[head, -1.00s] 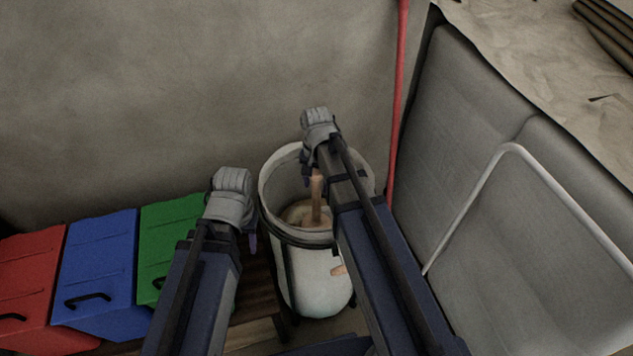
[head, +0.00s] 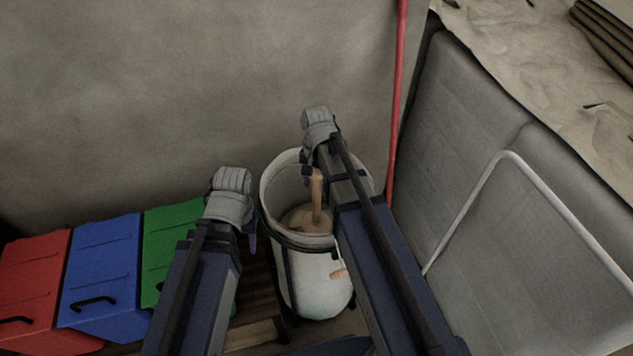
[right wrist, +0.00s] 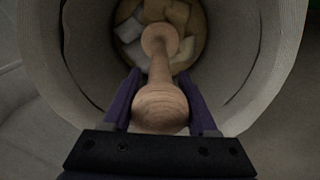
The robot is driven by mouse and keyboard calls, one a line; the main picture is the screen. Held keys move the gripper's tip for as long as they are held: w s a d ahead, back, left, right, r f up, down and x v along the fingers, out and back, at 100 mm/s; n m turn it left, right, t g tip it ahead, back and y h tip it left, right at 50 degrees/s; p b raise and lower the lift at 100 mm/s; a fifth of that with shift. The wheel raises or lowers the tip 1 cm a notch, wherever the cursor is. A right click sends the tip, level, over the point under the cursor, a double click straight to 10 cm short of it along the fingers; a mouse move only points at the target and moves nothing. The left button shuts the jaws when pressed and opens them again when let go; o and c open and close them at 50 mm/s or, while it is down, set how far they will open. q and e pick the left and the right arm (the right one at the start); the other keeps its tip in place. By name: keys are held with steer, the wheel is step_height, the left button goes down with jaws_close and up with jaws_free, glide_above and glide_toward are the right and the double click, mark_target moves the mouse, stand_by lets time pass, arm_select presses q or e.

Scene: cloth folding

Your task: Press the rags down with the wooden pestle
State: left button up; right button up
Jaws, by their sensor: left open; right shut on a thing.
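The wooden pestle (head: 317,195) is upright inside a white bin (head: 322,280). My right gripper (right wrist: 160,105) is shut on the pestle's near end, with purple fingers on both sides of it. In the right wrist view the pestle's far end points down into the bin, over the light and tan rags (right wrist: 185,20) at the bottom. I cannot tell whether it touches them. In the head view my right arm hides part of the bin. My left gripper (head: 250,240) is open and empty, just left of the bin's rim.
Red (head: 32,285), blue (head: 103,270) and green (head: 170,240) lidded boxes stand at the left. A red pole (head: 397,110) stands behind the bin. A grey padded seat with a white tubular rail (head: 470,210) is at the right. The wall is behind.

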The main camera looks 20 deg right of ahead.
step_height(320, 180, up, 28)
steer(key=p, duration=2.7)
steer(key=shift+f, duration=0.2)
